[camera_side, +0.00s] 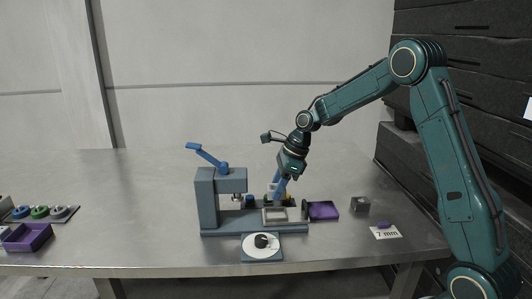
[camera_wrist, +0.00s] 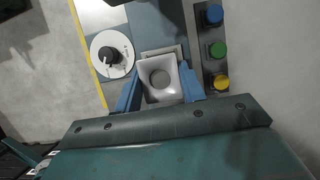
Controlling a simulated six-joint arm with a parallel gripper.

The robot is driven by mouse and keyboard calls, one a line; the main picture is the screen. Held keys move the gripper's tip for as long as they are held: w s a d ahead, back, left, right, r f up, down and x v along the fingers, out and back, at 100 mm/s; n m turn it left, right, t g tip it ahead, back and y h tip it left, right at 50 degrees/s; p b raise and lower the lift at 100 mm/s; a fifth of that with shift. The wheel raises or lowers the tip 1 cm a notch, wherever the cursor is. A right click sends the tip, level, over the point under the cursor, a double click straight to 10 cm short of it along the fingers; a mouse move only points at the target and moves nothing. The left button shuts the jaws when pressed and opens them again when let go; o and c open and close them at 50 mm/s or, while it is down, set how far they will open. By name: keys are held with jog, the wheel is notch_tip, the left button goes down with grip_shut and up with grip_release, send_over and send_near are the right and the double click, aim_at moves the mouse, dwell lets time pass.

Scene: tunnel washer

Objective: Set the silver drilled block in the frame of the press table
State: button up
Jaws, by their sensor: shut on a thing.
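In the wrist view my gripper (camera_wrist: 160,88) has its two blue fingers closed on the sides of a pale silver block (camera_wrist: 158,91) with a round grey hole facing the camera. The frame (camera_wrist: 152,54) of the press table shows past the block's far edge. In the side view my gripper (camera_side: 278,194) points down over the pale square frame (camera_side: 274,215), just right of the press column. The block is hard to make out there, and I cannot tell whether it touches the frame.
The grey press (camera_side: 207,203) with a blue lever stands left of my gripper. A white dial (camera_side: 262,247) is in front; coloured buttons (camera_wrist: 217,49) stand behind. A purple tray (camera_side: 323,210), dark drilled block (camera_side: 360,204) and "7 mm" card (camera_side: 386,233) are right. The left table middle is clear.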

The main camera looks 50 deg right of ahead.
jog(key=shift+f, duration=2.1)
jog(key=shift+f, duration=0.95)
